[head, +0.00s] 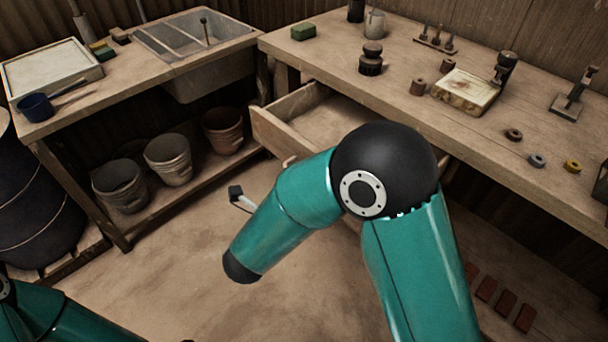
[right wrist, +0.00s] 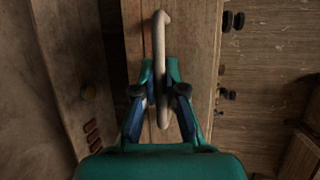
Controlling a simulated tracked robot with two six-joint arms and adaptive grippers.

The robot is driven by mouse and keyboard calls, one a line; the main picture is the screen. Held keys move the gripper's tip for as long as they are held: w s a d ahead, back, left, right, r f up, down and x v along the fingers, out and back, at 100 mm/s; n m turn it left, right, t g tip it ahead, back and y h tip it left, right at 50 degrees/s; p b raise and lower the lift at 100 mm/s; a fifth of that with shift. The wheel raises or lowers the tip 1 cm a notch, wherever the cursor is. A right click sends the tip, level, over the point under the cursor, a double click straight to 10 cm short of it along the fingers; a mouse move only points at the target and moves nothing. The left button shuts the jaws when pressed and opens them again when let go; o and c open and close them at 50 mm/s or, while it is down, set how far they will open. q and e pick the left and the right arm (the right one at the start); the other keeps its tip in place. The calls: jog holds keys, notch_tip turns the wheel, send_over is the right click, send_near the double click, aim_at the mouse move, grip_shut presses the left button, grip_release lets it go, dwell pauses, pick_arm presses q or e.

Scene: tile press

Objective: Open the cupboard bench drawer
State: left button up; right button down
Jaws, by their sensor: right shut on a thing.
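The bench drawer (head: 278,134) stands partly pulled out from under the right-hand bench in the head view. The visible part of its inside looks empty; my right arm covers much of its front and right side. In the right wrist view, the wooden drawer front (right wrist: 198,50) carries a pale bar handle (right wrist: 161,40). My right gripper (right wrist: 160,92) is shut on this handle, with one finger on each side of the bar.
The bench top (head: 400,60) above the drawer holds a stained block (head: 465,92), small stamps and rings. A sink (head: 195,40) bench stands at left with several buckets (head: 168,160) below. Red bricks (head: 506,302) lie at lower right.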

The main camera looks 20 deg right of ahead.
jog(key=shift+s+d+f, duration=0.1)
jog(key=shift+f, duration=0.15)
jog(key=c, duration=1.2)
grip_release()
jog(key=shift+c, duration=0.2)
jog(key=shift+r, duration=0.1)
jog(key=v, duration=0.7)
jog(key=shift+s+a, duration=0.15)
jog(key=shift+a, duration=0.05)
